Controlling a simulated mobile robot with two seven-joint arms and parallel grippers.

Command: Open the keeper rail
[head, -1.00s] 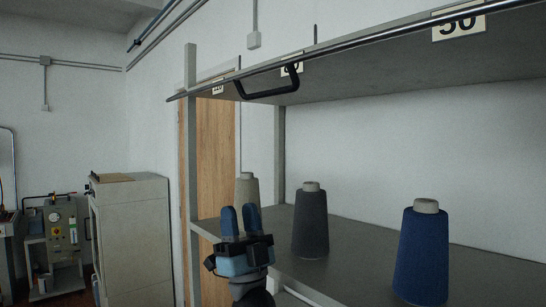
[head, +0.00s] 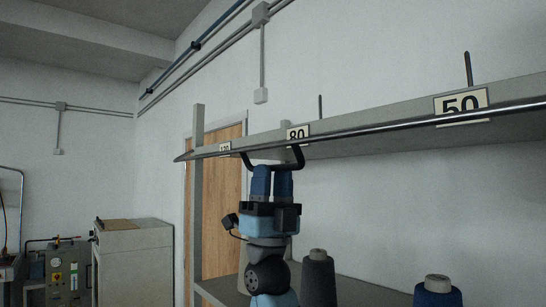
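The keeper rail (head: 385,126) is a shiny dark bar running along the front edge of the upper shelf. A black bracket handle (head: 297,158) hangs below it near its left part. My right gripper (head: 272,170) points upward, with its two blue fingertips at the handle's lower bar. The fingers cover the middle of the bar. A narrow gap shows between them, but I cannot tell whether they are closed on the handle. My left gripper is not in view.
Number labels such as 80 (head: 298,134) and 50 (head: 461,105) sit on the upper shelf's edge. Dark grey (head: 318,280) and blue (head: 437,296) thread cones stand below. A grey post (head: 197,170) and a cabinet (head: 135,255) are to the left.

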